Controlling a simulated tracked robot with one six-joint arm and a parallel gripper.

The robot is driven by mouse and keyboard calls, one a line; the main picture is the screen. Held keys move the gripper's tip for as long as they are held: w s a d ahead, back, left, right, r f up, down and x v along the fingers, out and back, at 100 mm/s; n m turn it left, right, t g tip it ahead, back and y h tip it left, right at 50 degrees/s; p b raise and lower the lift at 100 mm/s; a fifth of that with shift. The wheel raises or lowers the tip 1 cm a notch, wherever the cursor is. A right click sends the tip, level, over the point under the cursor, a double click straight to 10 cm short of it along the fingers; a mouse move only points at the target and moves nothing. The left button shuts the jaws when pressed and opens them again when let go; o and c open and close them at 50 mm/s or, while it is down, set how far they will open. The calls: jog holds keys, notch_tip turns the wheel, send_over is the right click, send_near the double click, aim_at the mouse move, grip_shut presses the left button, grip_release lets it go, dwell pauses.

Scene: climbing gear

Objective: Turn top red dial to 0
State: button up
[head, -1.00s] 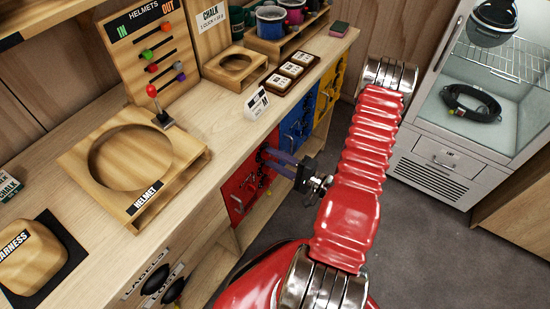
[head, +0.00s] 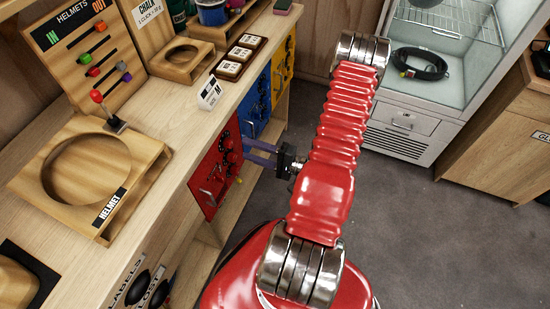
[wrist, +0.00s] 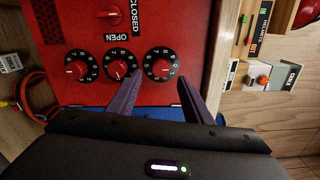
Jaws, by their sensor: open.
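The red panel (head: 207,182) is on the front of the bench, with red dials on its right part. In the wrist view the panel (wrist: 82,25) lies sideways, with three red dials on black numbered rings in a row. The top dial (wrist: 162,64) is the rightmost there; its exact setting is too small to read. My gripper (wrist: 160,78) is open and empty, its two purple fingers on either side of the top dial's lower edge in the picture. In the head view my gripper (head: 246,152) points at the dials, apparently just off the panel.
A single red knob (wrist: 110,13) sits by the OPEN and CLOSED labels. A blue panel (head: 254,108) and yellow panel (head: 282,68) follow along the bench. The wooden helmet stand (head: 152,163) is on the bench top. Grey floor (head: 420,215) right of my arm is clear.

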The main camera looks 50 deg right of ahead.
jog(key=v, duration=0.8)
jog(key=shift+s, duration=0.2)
dwell(0.6)
jog(key=s+a+r+g+y, duration=0.3)
jog(key=s+a+g+y, duration=0.3)
jog(key=a+g, duration=0.55)
jog(key=w+a+r+n+g+h, duration=0.2)
jog(key=r+n+h, duration=0.4)
jog(key=r, duration=0.4)
jog(key=w+a+r+n+g+h, duration=0.25)
jog(key=r+n+h, duration=0.3)
jog(key=r, duration=0.35)
jog(key=a+r+n+t, duration=0.4)
jog(key=a+r, duration=0.5)
jog(key=r, duration=0.1)
jog(key=shift+w+a+t, duration=0.3)
jog(key=shift+w+a, duration=0.1)
